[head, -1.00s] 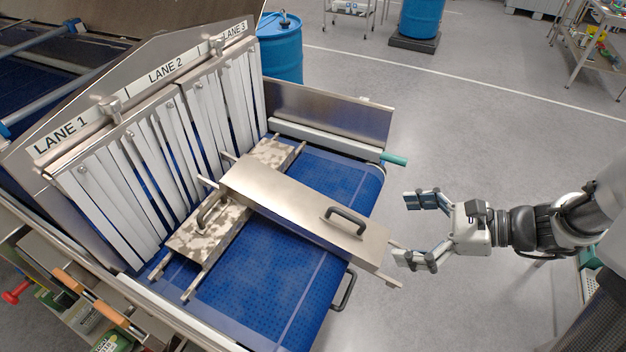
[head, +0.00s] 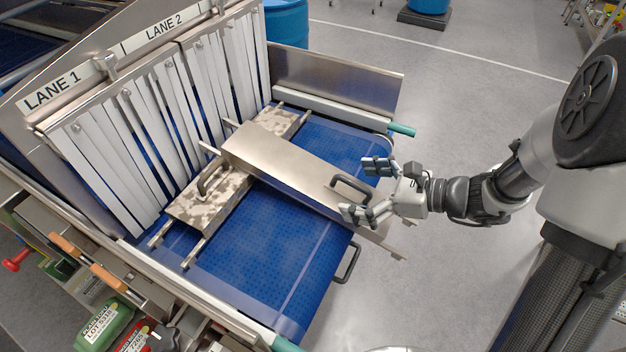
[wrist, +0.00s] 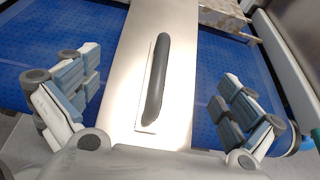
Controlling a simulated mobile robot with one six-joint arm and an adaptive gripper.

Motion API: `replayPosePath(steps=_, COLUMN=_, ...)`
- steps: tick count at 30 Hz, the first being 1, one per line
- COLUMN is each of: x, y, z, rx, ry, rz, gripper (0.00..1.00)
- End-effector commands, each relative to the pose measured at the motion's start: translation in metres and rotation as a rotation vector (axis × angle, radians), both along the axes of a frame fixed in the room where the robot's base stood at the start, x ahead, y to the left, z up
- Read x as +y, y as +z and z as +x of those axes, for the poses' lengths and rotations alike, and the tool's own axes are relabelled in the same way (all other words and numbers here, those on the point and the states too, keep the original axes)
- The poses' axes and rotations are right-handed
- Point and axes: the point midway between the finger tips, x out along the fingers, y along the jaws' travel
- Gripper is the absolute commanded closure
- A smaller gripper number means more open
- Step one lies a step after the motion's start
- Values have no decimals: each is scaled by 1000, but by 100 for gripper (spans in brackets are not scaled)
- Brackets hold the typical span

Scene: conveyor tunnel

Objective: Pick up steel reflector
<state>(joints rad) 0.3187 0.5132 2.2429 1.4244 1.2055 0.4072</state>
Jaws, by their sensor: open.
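The steel reflector (head: 275,160) is a long plain metal cover with a dark handle (head: 350,186) near its right end. It lies slantwise on top of a blotchy, stained cover (head: 218,198) on the blue belt. My gripper (head: 364,190) is open and empty at the handle end of the steel reflector. In the wrist view the steel reflector (wrist: 182,95) runs between the two spread fingers of my gripper (wrist: 160,78), and the handle (wrist: 156,80) is between them. I see no finger touching it. The exact height of the fingers above the handle is unclear.
White strip curtains (head: 130,150) under lane signs hang behind the covers. A metal side guard (head: 335,75) edges the belt (head: 270,245) at the back right. A blue drum (head: 287,22) stands behind it. The floor at right is open.

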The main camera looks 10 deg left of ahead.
Motion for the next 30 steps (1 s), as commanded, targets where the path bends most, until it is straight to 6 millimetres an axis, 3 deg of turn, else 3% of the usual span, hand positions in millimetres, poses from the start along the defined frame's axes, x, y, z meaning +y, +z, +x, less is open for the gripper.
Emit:
replayPosePath(steps=9, x=42, y=-14, z=9, rx=1, ry=3, rz=-1, gripper=0)
replayPosePath(steps=18, x=45, y=-14, z=11, rx=1, ry=1, rz=-1, gripper=0)
replayPosePath(steps=30, x=45, y=-14, z=11, rx=1, ry=1, rz=-1, gripper=27)
